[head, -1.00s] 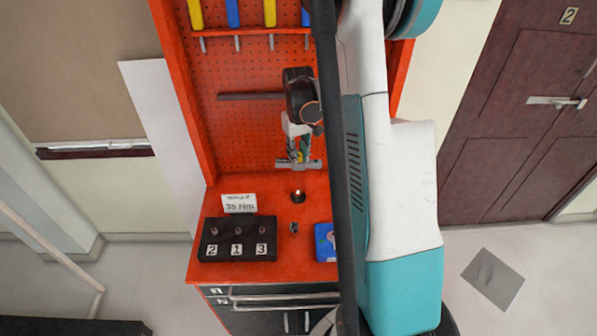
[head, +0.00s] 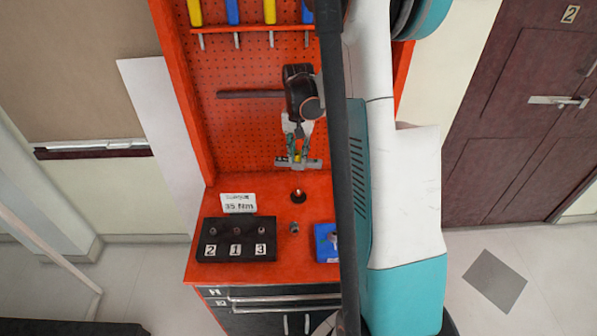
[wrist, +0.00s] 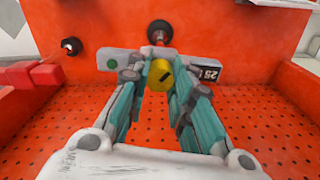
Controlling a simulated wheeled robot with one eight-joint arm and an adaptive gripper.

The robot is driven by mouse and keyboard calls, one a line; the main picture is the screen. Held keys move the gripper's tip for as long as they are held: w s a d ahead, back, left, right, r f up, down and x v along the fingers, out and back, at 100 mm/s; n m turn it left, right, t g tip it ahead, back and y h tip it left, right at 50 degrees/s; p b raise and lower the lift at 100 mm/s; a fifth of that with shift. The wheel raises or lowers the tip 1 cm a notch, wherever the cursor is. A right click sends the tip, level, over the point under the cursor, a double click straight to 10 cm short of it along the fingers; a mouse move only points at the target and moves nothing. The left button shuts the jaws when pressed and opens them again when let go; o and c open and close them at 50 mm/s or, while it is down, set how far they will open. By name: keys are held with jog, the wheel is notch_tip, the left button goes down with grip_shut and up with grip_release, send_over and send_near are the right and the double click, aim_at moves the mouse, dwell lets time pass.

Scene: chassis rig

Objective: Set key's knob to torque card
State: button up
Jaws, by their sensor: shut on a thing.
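The torque card (head: 238,203) is a white sign reading 35 Nm on the red worktop. The key (head: 313,163) is a grey bar lying crosswise in front of the pegboard. In the wrist view the key (wrist: 128,62) has a green dot at its left end and a dark display (wrist: 208,74) that seems to read 25. Its yellow knob (wrist: 160,75) with a dark mark sits near the middle of the bar. My gripper (wrist: 162,82) is shut on the knob, a finger on either side; it also shows in the head view (head: 297,155). What supports the key is unclear.
A black block (head: 237,254) with labels 2, 1, 3 stands at the front left of the worktop. A dark round fitting (head: 298,196), a small socket-like piece (head: 294,228) and a blue box (head: 326,243) stand to its right. Tools hang on the pegboard above.

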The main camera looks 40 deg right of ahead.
jog(key=shift+m, duration=1.2)
jog(key=o, duration=0.7)
jog(key=n+b, duration=0.1)
jog(key=n, duration=0.5)
jog(key=shift+b, duration=0.3)
jog(key=n, duration=0.5)
jog(key=shift+b, duration=0.3)
jog(key=shift+c, duration=0.2)
